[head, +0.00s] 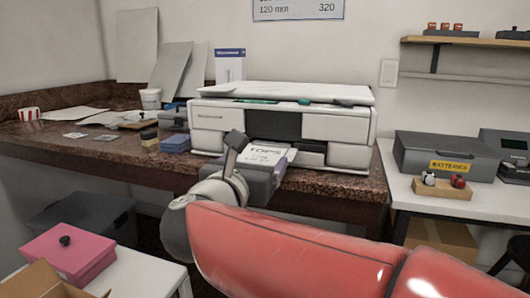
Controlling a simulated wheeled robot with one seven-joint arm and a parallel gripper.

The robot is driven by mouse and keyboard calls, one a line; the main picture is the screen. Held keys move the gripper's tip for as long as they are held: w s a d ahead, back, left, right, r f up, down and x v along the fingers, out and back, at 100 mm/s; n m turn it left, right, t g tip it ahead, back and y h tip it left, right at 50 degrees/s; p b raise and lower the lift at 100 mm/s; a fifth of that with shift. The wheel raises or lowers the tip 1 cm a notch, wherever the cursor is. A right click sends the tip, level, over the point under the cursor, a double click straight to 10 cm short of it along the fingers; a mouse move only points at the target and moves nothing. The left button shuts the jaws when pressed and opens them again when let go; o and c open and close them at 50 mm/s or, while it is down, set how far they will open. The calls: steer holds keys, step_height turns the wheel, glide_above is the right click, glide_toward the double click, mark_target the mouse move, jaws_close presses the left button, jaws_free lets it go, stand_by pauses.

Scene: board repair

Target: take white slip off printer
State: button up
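The printer (337,125) is a wide white machine with a dark front opening, standing on the brown stone-look counter. A white slip (266,151) with printed lettering, the top line reading like "TOPS", lies at the printer's front opening. My gripper (238,148) is right at the front of the printer, at the near left edge of the slip. One dark finger stands up beside the slip; the other finger is not clearly seen. The gripper body hides the slip's near end, so I cannot tell whether the fingers touch or hold it.
Papers (66,113) lie further left. A white table (489,205) at right holds a grey batteries case (446,155). A pink box (70,252) stands at lower left.

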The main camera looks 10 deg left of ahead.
steer(key=c, duration=0.6)
steer(key=shift+o, duration=0.2)
steer(key=shift+r, duration=0.1)
steer(key=shift+s+a+r, duration=0.1)
steer(key=shift+r, duration=0.1)
step_height(320, 180, up, 7)
steer(key=s+a, duration=1.3)
steer(key=s, duration=0.1)
steer(key=shift+s+a+f+b, duration=0.15)
steer(key=shift+a+f+b, duration=0.2)
steer(key=shift+b, duration=0.1)
